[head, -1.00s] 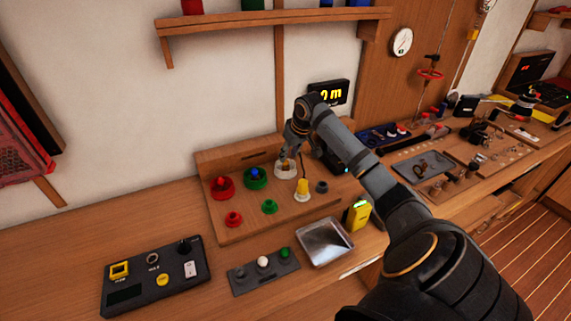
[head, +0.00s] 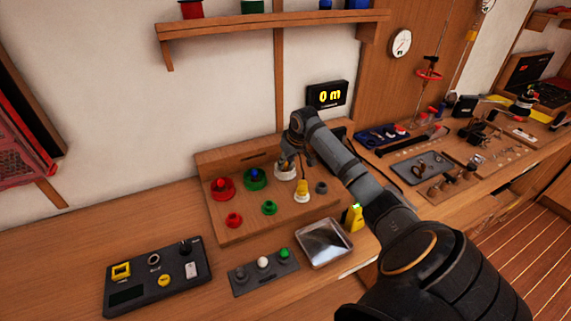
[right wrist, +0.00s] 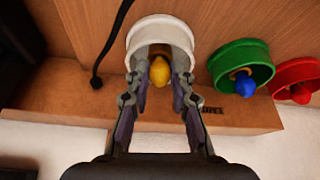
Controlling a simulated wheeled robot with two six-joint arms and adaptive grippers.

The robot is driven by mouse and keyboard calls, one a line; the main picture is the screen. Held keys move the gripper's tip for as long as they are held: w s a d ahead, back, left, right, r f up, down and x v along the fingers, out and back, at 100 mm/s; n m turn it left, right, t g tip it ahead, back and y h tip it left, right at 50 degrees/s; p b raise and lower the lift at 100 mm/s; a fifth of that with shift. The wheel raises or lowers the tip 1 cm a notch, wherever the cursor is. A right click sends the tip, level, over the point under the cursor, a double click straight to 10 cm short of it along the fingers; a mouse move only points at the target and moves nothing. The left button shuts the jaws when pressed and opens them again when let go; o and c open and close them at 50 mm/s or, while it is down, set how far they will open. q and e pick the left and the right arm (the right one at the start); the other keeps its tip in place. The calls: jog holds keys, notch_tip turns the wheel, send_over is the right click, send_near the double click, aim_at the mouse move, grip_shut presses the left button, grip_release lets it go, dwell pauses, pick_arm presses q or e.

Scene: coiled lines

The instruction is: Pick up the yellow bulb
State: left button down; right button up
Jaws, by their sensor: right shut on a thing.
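The yellow bulb (right wrist: 160,71) sits at the mouth of a white ring-shaped spool (right wrist: 165,32) in the right wrist view. My right gripper (right wrist: 159,79) has a finger on each side of the bulb and is shut on it. In the head view the same white spool (head: 286,174) stands at the back of the wooden board, with my right gripper (head: 289,160) pointing down at it. The bulb itself is hidden by the gripper there. My left gripper is not in view.
A green spool (head: 256,181) with a blue bulb and a red spool (head: 222,192) stand left of the white one. A yellow-topped peg (head: 303,188) stands close in front at the right. A metal tray (head: 325,243) lies in front.

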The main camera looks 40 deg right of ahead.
jog(key=shift+r, duration=0.45)
jog(key=s+d+r+b, duration=0.6)
jog(key=s+r+b, duration=0.6)
jog(key=b, duration=0.3)
jog(key=shift+s+d, duration=0.2)
jog(key=shift+r, duration=0.1)
jog(key=shift+d+n+y+p, duration=0.15)
jog(key=shift+n+y+p, duration=0.35)
jog(key=shift+n, duration=1.2)
